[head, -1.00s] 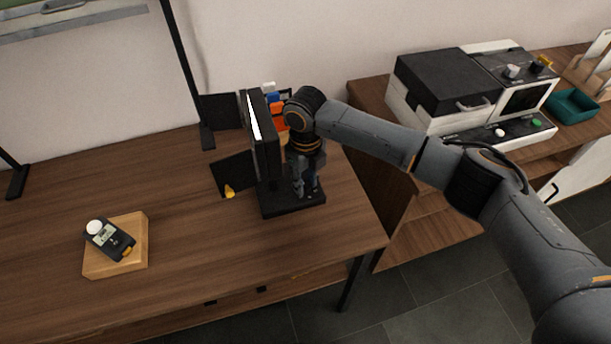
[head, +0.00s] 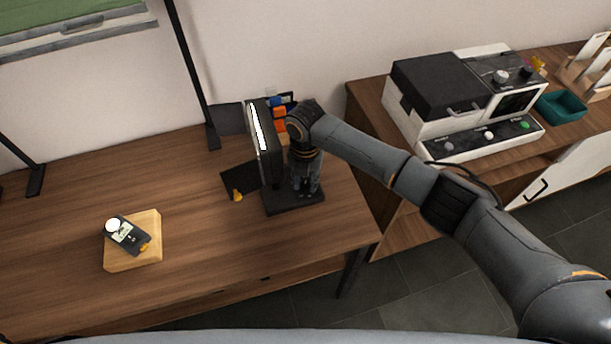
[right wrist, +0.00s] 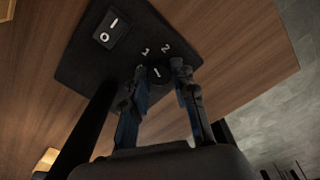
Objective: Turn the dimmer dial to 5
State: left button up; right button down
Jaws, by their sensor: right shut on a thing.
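The dimmer dial (right wrist: 157,73) is a small dark round knob with a white mark, on the black base (right wrist: 75,65) of a lamp. The numbers 1 and 2 show beside it; other numbers are hidden by my fingers. My right gripper (right wrist: 160,80) has its fingers on both sides of the dial and is shut on it. The dial is hidden there. My left gripper is not in view.
A rocker switch (right wrist: 111,29) marked I and O is beside the dial. A meter (head: 127,235) lies on a wooden block (head: 133,260). A black and white machine (head: 440,95) stands right. The table's front middle is clear.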

jog(key=m+p, duration=0.3)
jog(key=m, duration=0.3)
jog(key=shift+a+r, duration=0.1)
jog(key=shift+r, duration=0.05)
jog(key=m+p, duration=0.2)
jog(key=m, duration=0.2)
jog(key=m+p, duration=0.1)
jog(key=m, duration=0.2)
jog(key=shift+m+p, duration=0.3)
jog(key=shift+m, duration=0.1)
jog(key=m+p, duration=0.2)
jog(key=m, duration=0.4)
jog(key=shift+w, duration=0.1)
jog(key=m+p, duration=0.1)
jog(key=m, duration=0.2)
jog(key=shift+m, duration=0.3)
jog(key=shift+m+p, duration=0.4)
jog(key=shift+m, duration=1.1)
jog(key=c, duration=1.1)
grip_release()
